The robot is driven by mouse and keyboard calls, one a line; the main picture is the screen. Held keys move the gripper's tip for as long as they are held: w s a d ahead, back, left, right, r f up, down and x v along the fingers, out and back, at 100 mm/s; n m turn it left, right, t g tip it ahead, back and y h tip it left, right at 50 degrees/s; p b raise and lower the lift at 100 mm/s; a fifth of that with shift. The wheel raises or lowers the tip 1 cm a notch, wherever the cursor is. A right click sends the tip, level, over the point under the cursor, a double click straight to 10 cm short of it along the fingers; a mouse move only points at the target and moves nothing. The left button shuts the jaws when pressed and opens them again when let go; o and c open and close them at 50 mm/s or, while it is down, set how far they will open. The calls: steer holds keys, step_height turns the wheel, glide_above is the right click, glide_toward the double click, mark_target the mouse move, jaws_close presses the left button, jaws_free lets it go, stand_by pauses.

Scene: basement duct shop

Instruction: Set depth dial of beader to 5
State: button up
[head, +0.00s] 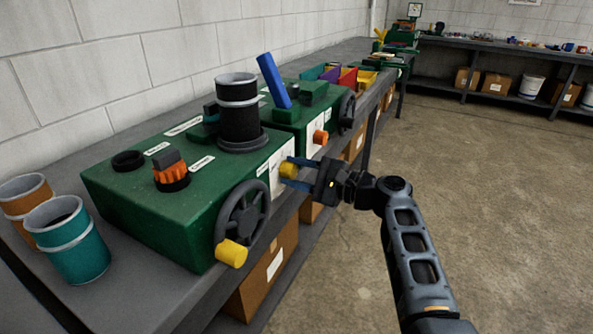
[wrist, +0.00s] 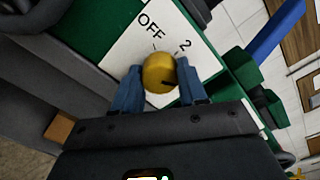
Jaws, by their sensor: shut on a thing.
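The nearer green bench machine (head: 130,205) has a white dial plate on its front face; I cannot read its labels well enough to confirm it is the beader. A yellow dial (head: 287,169) sits on that plate. My gripper (head: 293,174) is shut on the dial from the front, with one blue finger on each side. In the wrist view, the dial (wrist: 158,72) is between the fingertips, with a short dark mark at its lower right. The white plate (wrist: 125,42) shows "OFF" and "2" above the dial; the rest is hidden by my gripper.
A black handwheel (head: 243,214) with a yellow handle sticks out left of the dial. A second green machine (head: 312,105) with a blue lever and an orange knob (head: 320,137) stands beyond. Teal and orange cylinders stand at the bench's left end. The floor at right is clear.

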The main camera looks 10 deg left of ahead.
steer(key=shift+d, duration=0.1)
steer(key=o, duration=1.1)
steer(key=shift+c, duration=0.2)
steer(key=v, duration=0.7)
steer(key=shift+d, duration=0.35)
steer(key=shift+s, duration=0.1)
